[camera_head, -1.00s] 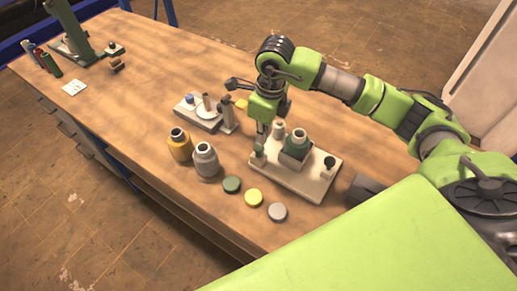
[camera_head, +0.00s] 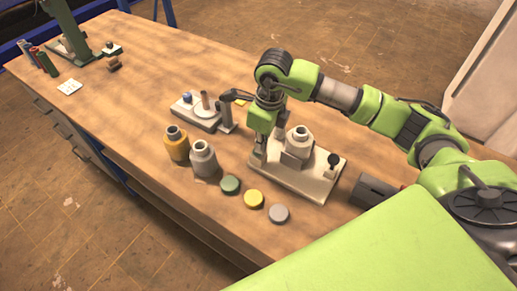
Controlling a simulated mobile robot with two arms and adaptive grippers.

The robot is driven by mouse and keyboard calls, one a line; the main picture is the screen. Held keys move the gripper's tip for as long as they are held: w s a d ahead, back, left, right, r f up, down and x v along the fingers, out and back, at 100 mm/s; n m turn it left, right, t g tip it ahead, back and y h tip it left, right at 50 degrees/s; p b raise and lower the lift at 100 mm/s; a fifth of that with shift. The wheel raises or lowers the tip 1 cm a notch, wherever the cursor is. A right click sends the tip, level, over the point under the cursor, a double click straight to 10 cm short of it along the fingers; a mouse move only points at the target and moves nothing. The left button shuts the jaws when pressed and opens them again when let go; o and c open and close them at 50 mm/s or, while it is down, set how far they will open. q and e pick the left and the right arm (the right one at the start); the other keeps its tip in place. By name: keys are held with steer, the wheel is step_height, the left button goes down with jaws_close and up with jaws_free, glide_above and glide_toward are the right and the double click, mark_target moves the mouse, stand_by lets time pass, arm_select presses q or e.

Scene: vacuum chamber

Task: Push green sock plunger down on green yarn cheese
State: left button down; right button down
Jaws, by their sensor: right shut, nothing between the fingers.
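My right gripper (camera_head: 257,157) points down at the left end of a pale base plate (camera_head: 308,185). Its fingers are shut and hold nothing; they overlap a small upright part there, and I cannot tell whether they touch it. Beside the gripper on the plate stands a pale block with a bottle-like top (camera_head: 298,146). A dark-topped post (camera_head: 333,160) stands at the plate's right end. A green disc (camera_head: 230,184) lies on the table in front of the plate. I cannot tell which part is the green sock plunger or the green yarn cheese. My left gripper is out of view.
A yellow bottle (camera_head: 177,146) and a grey bottle (camera_head: 203,160) stand left of the plate. A yellow disc (camera_head: 253,198) and a grey disc (camera_head: 279,213) lie in front. A small pale stand (camera_head: 196,115) is behind the bottles. The table's left middle is clear.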

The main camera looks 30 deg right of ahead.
steer(key=shift+s+d+r, duration=0.3)
steer(key=shift+s+d, duration=0.2)
steer(key=shift+s, duration=0.15)
steer(key=shift+s+d+r, duration=0.25)
steer(key=shift+s+d, duration=0.2)
steer(key=shift+s, duration=0.2)
steer(key=shift+w+r, duration=0.1)
step_height(320, 180, up, 12)
steer(key=s, duration=0.1)
steer(key=shift+d, duration=0.35)
steer(key=shift+s+f, duration=0.1)
steer(key=shift+f, duration=0.1)
